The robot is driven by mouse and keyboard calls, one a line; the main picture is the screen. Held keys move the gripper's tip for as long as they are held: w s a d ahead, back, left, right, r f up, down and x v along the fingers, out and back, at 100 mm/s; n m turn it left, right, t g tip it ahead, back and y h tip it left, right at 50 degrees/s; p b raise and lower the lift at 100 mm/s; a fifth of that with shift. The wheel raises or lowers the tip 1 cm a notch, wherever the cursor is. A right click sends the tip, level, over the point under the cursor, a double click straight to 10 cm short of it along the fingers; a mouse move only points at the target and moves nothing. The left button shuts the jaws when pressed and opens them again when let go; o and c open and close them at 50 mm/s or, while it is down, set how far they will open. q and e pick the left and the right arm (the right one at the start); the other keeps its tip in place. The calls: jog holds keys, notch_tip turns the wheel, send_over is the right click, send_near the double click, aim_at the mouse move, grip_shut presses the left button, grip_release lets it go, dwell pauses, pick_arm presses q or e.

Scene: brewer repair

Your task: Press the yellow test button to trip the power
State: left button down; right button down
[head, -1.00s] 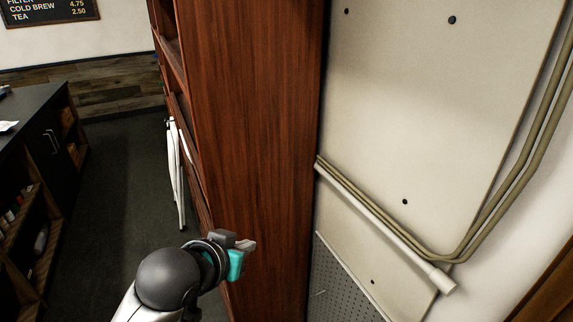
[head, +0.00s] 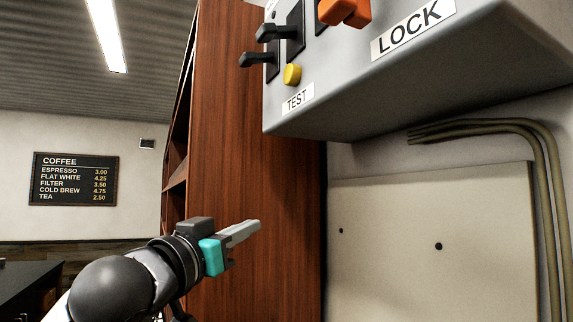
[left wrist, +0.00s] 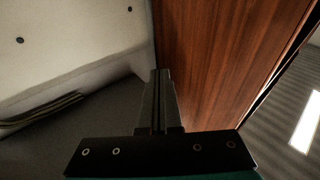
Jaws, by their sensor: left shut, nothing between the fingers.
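The yellow test button (head: 292,74) is a small round knob on the front of a grey electrical box (head: 400,95), at the top of the head view. A TEST label (head: 298,98) is just below it. Black switch levers (head: 276,33) are above and to its left. My left gripper (head: 255,227) is shut and empty, below and to the left of the button, clearly apart from it. Its shut fingers (left wrist: 158,75) also show in the left wrist view, where the button does not show. My right gripper is not in view.
An orange lever (head: 344,11) is beside a LOCK label (head: 413,27) on the box. A tall wooden shelf unit (head: 255,170) stands behind my gripper. Conduits (head: 545,180) run down the wall at right, beside a pale panel (head: 430,250). A counter (head: 30,285) is at lower left.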

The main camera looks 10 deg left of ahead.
aim_at(291, 75)
pick_arm(q)
jog(key=s+a+r+t+h, duration=0.1)
jog(key=s+r, duration=0.2)
jog(key=r, duration=0.4)
jog(key=s+a+r+t+h, duration=0.1)
jog(key=s+r, duration=0.3)
jog(key=r, duration=0.3)
jog(key=s+a+r+m+t+h, duration=0.1)
jog(key=s+r, duration=0.3)
jog(key=r, duration=0.4)
jog(key=shift+a+t+h, duration=0.3)
jog(key=shift+t+h, duration=0.1)
jog(key=shift+h, duration=0.1)
jog(key=shift+w+r, duration=0.1)
jog(key=w+d, duration=0.5)
jog(key=d, duration=0.2)
jog(key=shift+d+p, duration=0.15)
jog(key=shift+p, duration=0.3)
jog(key=shift+d, duration=0.1)
jog(key=shift+w+d, duration=0.2)
jog(key=shift+d, duration=0.1)
